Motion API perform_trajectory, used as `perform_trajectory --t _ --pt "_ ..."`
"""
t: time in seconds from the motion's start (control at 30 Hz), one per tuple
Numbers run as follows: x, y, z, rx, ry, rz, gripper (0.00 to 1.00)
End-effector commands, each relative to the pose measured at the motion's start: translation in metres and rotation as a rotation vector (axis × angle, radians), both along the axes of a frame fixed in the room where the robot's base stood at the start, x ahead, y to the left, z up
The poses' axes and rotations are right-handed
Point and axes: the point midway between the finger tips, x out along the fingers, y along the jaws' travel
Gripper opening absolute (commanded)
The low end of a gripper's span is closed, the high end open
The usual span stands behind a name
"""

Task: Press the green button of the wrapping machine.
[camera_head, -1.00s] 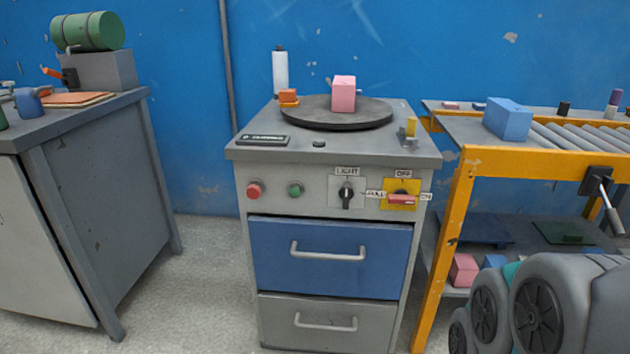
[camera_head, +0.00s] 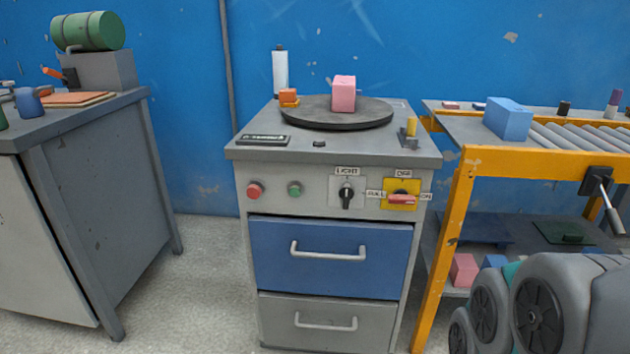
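The wrapping machine (camera_head: 330,152) is a grey cabinet in the middle of the head view, with a dark turntable (camera_head: 312,120) on top carrying a pink block (camera_head: 344,93). The green button (camera_head: 295,189) is on the upper front panel, between a red button (camera_head: 254,190) on its left and a black LIGHT knob (camera_head: 346,196) on its right. A red-handled switch (camera_head: 402,198) on a yellow plate is at the panel's right. My arm shows at the lower right corner, apart from the machine. My gripper is not in view.
A yellow-framed roller conveyor (camera_head: 461,210) with a blue block (camera_head: 508,119) stands close on the machine's right. A grey workbench (camera_head: 105,190) stands at the left. Below the panel are a blue drawer (camera_head: 270,262) and a grey drawer. The floor between bench and machine is clear.

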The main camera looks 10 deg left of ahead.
Motion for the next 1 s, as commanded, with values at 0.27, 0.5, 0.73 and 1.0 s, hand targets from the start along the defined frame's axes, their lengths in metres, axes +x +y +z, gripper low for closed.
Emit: perform_trajectory --t 0.27,0.5,0.73,1.0 --pt "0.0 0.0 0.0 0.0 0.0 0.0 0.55" --pt "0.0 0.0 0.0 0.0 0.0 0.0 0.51" --pt "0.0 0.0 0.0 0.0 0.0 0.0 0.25" --pt "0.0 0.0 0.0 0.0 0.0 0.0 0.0"
